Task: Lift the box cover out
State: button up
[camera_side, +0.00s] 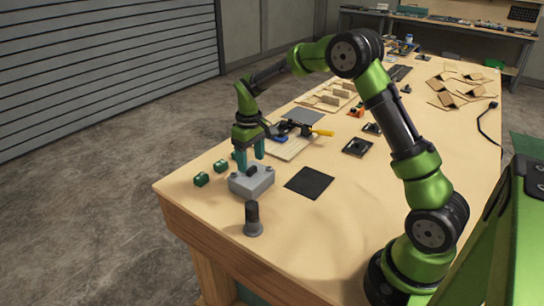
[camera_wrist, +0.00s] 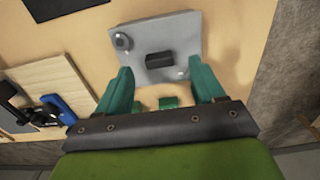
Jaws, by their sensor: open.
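The grey box (camera_side: 251,184) stands near the table's front left corner, with its grey cover on top. A small black block-shaped handle (camera_side: 252,169) rises from the cover. In the wrist view the cover (camera_wrist: 180,35) shows as a grey plate, with the black handle (camera_wrist: 160,59) near its middle and a small round knob (camera_wrist: 122,41) at one corner. My gripper (camera_side: 250,161) points down over the box with green fingers apart and empty. In the wrist view the fingertips (camera_wrist: 161,66) lie on either side of the handle, with gaps. Their exact height above the cover is unclear.
A flat black mat (camera_side: 309,183) is to the right. A wooden board (camera_side: 286,149) with a clamp-like tool and a yellow-handled tool (camera_side: 322,132) lies behind.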

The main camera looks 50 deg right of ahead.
jog(key=shift+f, duration=1.35)
jog(key=c, duration=1.2)
jog(key=shift+o, duration=0.2)
jog(key=shift+r, duration=0.2)
jog(key=shift+r, duration=0.25)
jog(key=r, duration=0.3)
jog(key=shift+s, duration=0.2)
jog(key=s+a+r, duration=0.1)
jog(key=s+r, duration=0.1)
jog(key=s, duration=0.5)
jog(key=s+a+r, duration=0.1)
jog(key=s+r, duration=0.2)
jog(key=s, duration=0.5)
jog(key=shift+s+a, duration=0.2)
jog(key=shift+a, duration=0.05)
jog(key=shift+r, duration=0.1)
